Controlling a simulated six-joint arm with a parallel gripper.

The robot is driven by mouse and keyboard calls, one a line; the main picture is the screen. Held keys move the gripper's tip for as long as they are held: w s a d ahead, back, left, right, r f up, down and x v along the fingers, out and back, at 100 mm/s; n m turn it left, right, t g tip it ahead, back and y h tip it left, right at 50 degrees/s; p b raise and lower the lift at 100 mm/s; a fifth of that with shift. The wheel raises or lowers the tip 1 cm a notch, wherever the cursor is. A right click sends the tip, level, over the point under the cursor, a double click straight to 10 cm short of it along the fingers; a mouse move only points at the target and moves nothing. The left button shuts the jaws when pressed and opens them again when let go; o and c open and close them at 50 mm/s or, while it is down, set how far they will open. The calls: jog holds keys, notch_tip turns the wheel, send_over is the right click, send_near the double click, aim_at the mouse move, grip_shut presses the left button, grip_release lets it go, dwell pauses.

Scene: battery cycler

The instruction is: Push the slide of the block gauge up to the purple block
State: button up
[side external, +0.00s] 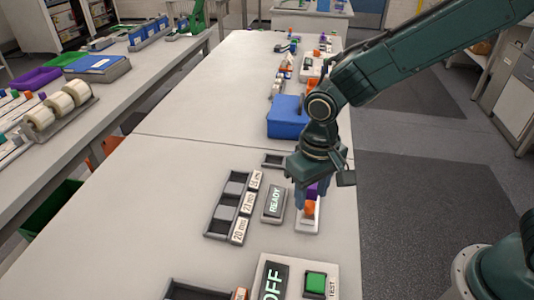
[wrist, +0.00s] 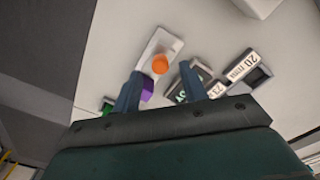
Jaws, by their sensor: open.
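The block gauge (side external: 306,224) is a pale, narrow base lying to the right of the READY display. It also shows in the wrist view (wrist: 152,47). An orange piece (side external: 310,209), apparently the slide's knob, sits on it and shows round in the wrist view (wrist: 160,64). The purple block (side external: 313,190) is just beyond the orange piece, partly hidden by my gripper; in the wrist view (wrist: 148,90) it is partly behind a finger. My gripper (wrist: 160,88) is open and empty, with its fingers spread above the gauge. I cannot tell whether either finger touches anything.
The READY display (side external: 274,201) stands close on the left. Beside it is a black tray (side external: 222,213) with compartments and millimetre labels. A panel reading OFF with a green TEST button (side external: 315,283) lies in front. A blue box (side external: 287,118) stands behind. The table's left part is clear.

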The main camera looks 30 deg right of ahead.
aim_at(309, 208)
jog(key=shift+f, duration=1.4)
grip_shut()
